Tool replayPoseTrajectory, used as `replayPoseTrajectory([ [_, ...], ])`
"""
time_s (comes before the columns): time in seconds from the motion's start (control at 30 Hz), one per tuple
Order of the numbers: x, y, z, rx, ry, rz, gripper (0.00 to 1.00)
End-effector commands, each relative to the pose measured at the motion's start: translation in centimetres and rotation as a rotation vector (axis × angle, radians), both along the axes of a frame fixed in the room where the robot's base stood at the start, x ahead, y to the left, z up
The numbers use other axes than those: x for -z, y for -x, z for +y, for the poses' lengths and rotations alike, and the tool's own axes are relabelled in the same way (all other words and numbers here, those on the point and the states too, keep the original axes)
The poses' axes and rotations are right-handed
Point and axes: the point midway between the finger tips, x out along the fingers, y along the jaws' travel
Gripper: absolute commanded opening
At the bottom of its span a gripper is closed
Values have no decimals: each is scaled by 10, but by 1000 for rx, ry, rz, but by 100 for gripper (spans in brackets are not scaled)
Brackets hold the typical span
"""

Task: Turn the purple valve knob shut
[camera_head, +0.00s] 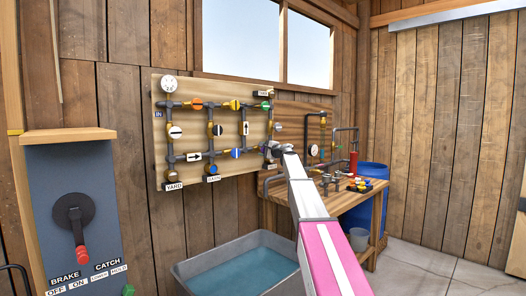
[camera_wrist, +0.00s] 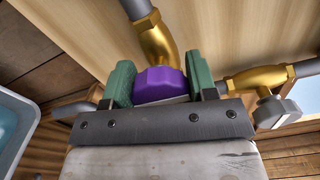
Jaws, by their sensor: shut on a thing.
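The purple valve knob (camera_wrist: 160,84) sits on a brass valve body (camera_wrist: 155,40) in the wrist view. My gripper (camera_wrist: 160,86) is shut on the knob, with one green-padded finger on each side of it. In the head view my gripper (camera_head: 280,150) is at the right edge of the wooden pipe board (camera_head: 205,88). The purple knob is hidden there behind my gripper and arm. The angle of the knob's marking cannot be made out.
The board carries grey pipes and several other coloured valve knobs, such as an orange one (camera_head: 196,104). A water tub (camera_head: 235,262) stands below. A workbench (camera_head: 357,205) with fittings stands to the right. Another brass valve (camera_wrist: 262,80) is close to my gripper's right side.

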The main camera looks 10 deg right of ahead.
Motion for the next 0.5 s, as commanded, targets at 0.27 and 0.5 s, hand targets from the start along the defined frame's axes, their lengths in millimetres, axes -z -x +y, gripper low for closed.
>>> replayPoseTrajectory([
  [0.27,0,0,-1,1,-4,2,29],
  [0.5,0,0,0,1,-2,1,78],
])
